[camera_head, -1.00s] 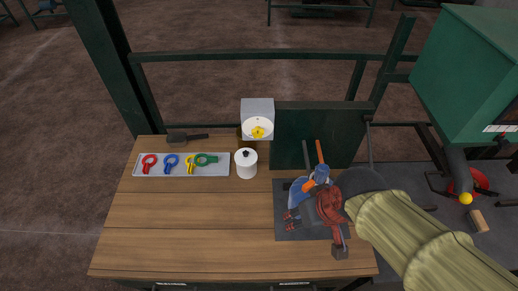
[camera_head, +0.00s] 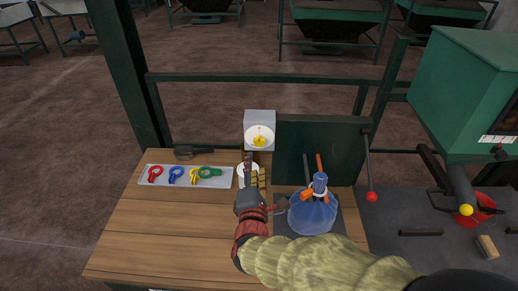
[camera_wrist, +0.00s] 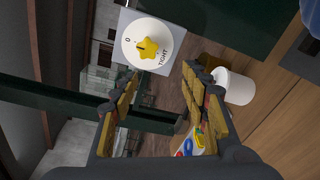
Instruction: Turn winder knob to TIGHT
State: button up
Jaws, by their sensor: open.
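The winder knob (camera_head: 259,141) is a yellow star shape on a white round dial (camera_head: 250,133), on the front of a grey box (camera_head: 259,116) at the table's back edge. In the wrist view the knob (camera_wrist: 149,48) has a dark mark on the side toward "0"; "TIGHT" is printed on the other side of the dial (camera_wrist: 134,59). My gripper (camera_head: 256,168) is open and empty, below and in front of the dial in the head view. In the wrist view its fingertips (camera_wrist: 160,76) are apart, with the knob beyond them, not touching.
A white canister (camera_wrist: 235,86) stands close to the right finger, partly hidden in the head view. A tray (camera_head: 150,181) of coloured clips lies left. A blue bag (camera_head: 312,214) with an orange clip and a red-tipped lever (camera_head: 371,195) are right. The table's front left is clear.

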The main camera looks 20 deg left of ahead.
aim_at(259, 144)
jog(key=w+n, duration=0.1)
jog(key=w, duration=0.1)
jog(key=w+r+b, duration=0.1)
jog(key=w, duration=0.1)
jog(key=w+n+t+b, duration=0.1)
jog(key=w, duration=0.1)
jog(key=shift+w+a+r+n+h, duration=0.25)
jog(key=shift+w+r+n+h, duration=0.05)
jog(key=shift+w+r+h, duration=0.1)
jog(key=shift+w+a+r+b, duration=0.15)
jog(key=shift+w+b, duration=0.2)
jog(key=shift+w, duration=0.3)
jog(key=c, duration=0.3)
jog(key=c, duration=0.8)
jog(key=shift+c, duration=0.3)
